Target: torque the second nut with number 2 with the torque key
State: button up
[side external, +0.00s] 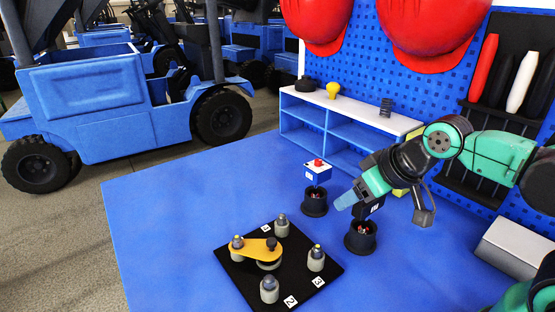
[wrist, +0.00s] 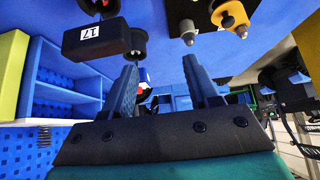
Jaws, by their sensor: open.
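A black square plate (side external: 240,273) on the blue table carries several grey posts topped with nuts. The post by label 2 (side external: 269,290) is at the plate's front corner. A black tool block labelled 17 (wrist: 92,38) stands in a round black holder (side external: 361,239); in the side view my gripper partly hides it. A second tool with a blue-and-white block and red top (side external: 318,171) stands in another holder (side external: 315,203). I cannot tell which is the torque key. My gripper (side external: 347,201) is open and empty, close to the black block; its fingers (wrist: 160,65) show nothing between them.
An orange lever (side external: 257,247) lies across the plate's middle, reaching one post. A blue shelf (side external: 355,133) with a white top stands behind the holders. A pegboard with red helmets (side external: 430,30) is at the back. The table's left side is clear.

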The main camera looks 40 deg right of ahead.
jog(key=o, duration=0.4)
jog(key=shift+w+r, duration=0.1)
jog(key=shift+r, duration=0.05)
notch_tip(320, 180, up, 3)
jog(key=g, duration=0.7)
send_over(318, 160)
jog(key=shift+s+a, duration=0.15)
jog(key=shift+s, duration=0.1)
jog(key=shift+w+d+f, duration=0.2)
jog(key=shift+f, duration=4.5)
grip_shut()
